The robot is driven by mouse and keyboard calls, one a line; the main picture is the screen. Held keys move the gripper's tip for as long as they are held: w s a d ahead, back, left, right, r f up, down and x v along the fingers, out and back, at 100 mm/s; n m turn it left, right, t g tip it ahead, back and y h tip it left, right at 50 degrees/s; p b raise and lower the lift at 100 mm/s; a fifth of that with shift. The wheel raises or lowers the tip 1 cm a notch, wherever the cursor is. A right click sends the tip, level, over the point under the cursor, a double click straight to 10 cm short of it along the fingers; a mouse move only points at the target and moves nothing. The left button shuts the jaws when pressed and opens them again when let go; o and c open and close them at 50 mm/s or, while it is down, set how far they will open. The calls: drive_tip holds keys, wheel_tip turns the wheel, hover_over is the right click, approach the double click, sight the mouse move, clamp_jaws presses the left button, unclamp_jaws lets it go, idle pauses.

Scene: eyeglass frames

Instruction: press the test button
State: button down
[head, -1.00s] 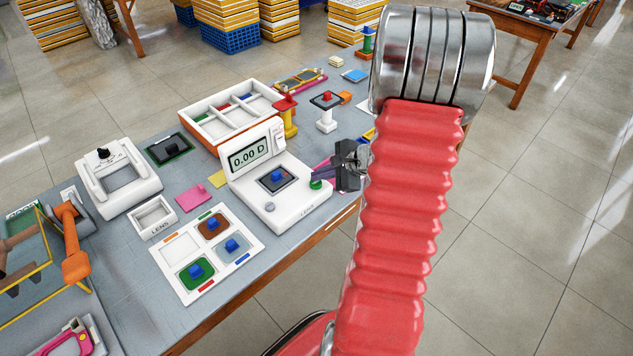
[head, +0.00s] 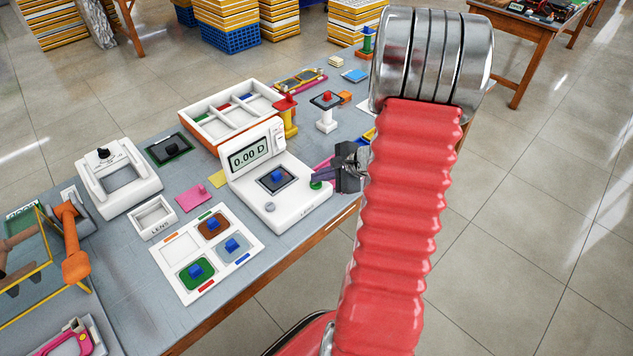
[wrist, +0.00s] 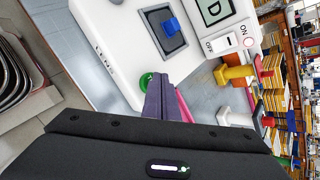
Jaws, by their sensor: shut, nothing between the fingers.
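A white lens meter (head: 300,208) stands on the bench with a display (head: 249,153) reading 0.00 D. A round green button (head: 316,185) sits near its front right corner. It also shows in the wrist view (wrist: 146,81). A dark square seat with a blue-tabbed lens (head: 277,178) lies on the meter's deck. My gripper (head: 313,177) is shut and empty, its purple-grey fingertips right at the green button. In the wrist view the fingertips (wrist: 158,82) lie just beside and partly over the button. I cannot tell whether they touch it. I can read no label on the button.
A grey round button (head: 270,207) is at the meter's front left. An on/off switch (wrist: 228,42) is beside the display. A white lens tray (head: 207,250) lies in front, and a yellow post (head: 287,118) and white post (head: 326,115) stand behind.

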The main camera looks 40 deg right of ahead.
sight(320, 185)
drive_tip(key=shift+f, duration=0.25)
idle(0.4)
drive_tip(key=shift+r, duration=0.95)
drive_tip(key=shift+r, duration=0.1)
drive_tip(key=shift+r, duration=2.4)
